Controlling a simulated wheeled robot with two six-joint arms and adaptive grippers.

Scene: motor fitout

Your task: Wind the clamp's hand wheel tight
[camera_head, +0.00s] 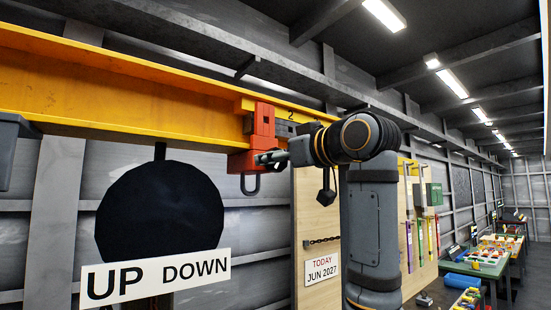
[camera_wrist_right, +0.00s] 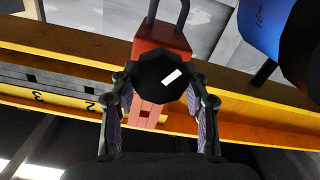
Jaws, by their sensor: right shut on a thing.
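The red beam clamp (camera_head: 262,125) hangs on the yellow beam, with a dark shackle loop (camera_head: 250,184) under it. In the right wrist view the clamp's red body (camera_wrist_right: 163,42) lies behind the black faceted hand wheel (camera_wrist_right: 155,75), which bears a white mark. My right gripper (camera_head: 268,157) reaches the clamp from the right. Its two fingers stand on either side of the wheel in the right wrist view (camera_wrist_right: 161,82), shut on it. My left gripper is not in view.
The yellow beam (camera_head: 120,75) runs across, with a numbered grey strip (camera_wrist_right: 45,92) along it. A big dark round body (camera_head: 160,210) hangs left of the clamp, above an UP DOWN sign (camera_head: 155,277). A wooden board (camera_head: 315,220) stands behind my right arm.

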